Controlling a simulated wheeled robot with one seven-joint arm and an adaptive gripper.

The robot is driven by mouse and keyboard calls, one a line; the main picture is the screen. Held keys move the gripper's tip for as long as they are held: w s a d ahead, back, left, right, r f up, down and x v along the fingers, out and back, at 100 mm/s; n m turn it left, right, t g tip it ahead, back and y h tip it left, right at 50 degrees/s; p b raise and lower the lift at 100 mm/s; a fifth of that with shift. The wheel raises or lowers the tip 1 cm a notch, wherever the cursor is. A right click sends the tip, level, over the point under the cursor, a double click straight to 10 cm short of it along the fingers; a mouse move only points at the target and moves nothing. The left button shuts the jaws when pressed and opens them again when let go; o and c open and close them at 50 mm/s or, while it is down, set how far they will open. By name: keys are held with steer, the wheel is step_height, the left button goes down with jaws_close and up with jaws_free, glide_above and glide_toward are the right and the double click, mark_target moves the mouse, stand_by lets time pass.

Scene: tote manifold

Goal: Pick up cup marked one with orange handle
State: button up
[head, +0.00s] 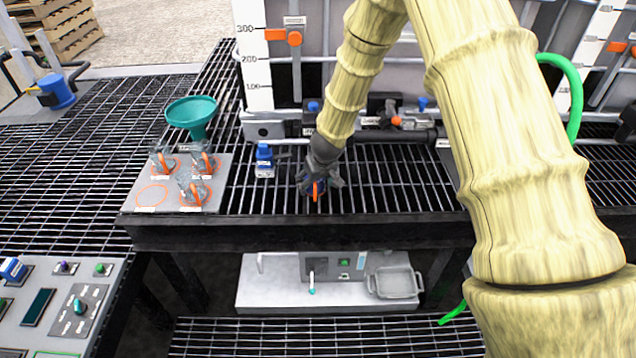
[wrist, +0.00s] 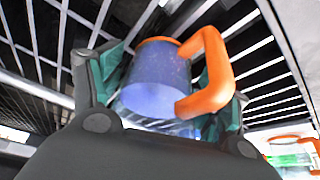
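My gripper (head: 318,182) is over the dark grating, below the right end of my arm's dark wrist. In the wrist view its two teal-padded fingers (wrist: 165,95) sit on either side of a cup (wrist: 158,82) and appear to press against it. The cup has a clear bluish body and an orange handle, which points right in the wrist view. In the head view its orange handle (head: 316,191) shows beneath the gripper. I cannot read any mark on it. Whether its base touches the grating cannot be told.
A grey board (head: 140,188) at left carries several clear cups with orange handles and one empty orange ring. A teal funnel (head: 191,112) stands behind it. A blue-handled valve (head: 265,160) is left of my gripper. A tank (head: 350,80) with valves stands behind.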

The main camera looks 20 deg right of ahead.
steer(key=c, duration=0.8)
steer(key=shift+c, duration=0.7)
